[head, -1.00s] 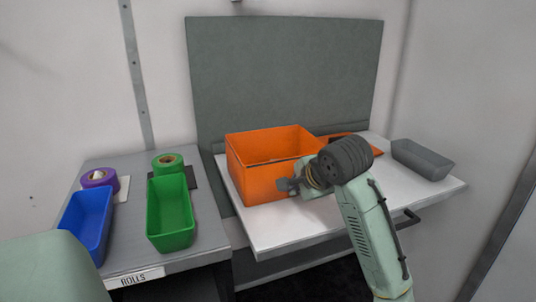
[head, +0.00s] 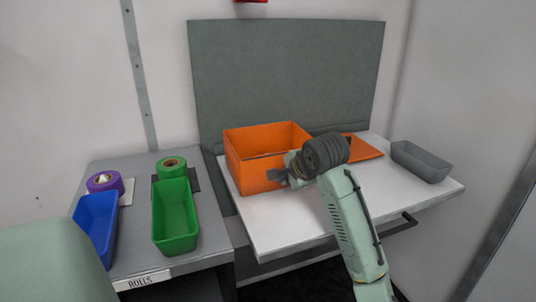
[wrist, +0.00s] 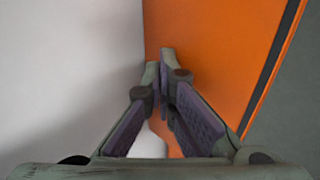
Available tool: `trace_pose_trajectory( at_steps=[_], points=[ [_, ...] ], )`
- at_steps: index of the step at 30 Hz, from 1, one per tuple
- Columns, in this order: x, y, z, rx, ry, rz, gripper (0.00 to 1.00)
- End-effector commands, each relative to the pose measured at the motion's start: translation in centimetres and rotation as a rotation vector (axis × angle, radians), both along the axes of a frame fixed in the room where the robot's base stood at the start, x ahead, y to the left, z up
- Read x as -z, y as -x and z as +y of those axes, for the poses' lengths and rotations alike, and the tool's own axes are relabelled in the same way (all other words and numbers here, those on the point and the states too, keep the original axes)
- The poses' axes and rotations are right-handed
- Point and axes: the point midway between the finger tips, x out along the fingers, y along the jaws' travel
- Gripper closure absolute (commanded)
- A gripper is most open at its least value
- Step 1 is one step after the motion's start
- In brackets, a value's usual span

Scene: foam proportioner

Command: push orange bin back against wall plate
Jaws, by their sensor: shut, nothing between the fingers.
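The orange bin (head: 250,172) is an open box on the white worktop (head: 290,220), towards its back left. The grey-green wall plate (head: 290,75) stands upright behind it. My gripper (head: 277,175) is shut and empty at the bin's front face. In the wrist view its fingertips (wrist: 160,60) are together close to the orange bin wall (wrist: 215,50); I cannot tell whether they touch. A narrow dark band borders that wall, with grey-green surface beyond it. My wrist hides the bin's right front part.
An orange flat piece (head: 365,147) lies right of the bin. A grey tray (head: 420,161) stands at the worktop's right. On the left bench are a blue bin (head: 95,228), a green bin (head: 175,215), purple tape (head: 104,182) and green tape (head: 171,164). The worktop's front is clear.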

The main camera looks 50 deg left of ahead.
Motion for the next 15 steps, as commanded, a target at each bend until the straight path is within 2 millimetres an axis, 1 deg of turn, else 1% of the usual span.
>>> trace_pose_trajectory(
  at_steps=[15],
  points=[
    [-0.2, -1.2, 2.9, -0.001, 0.000, 0.002, 1.00]
  ],
)
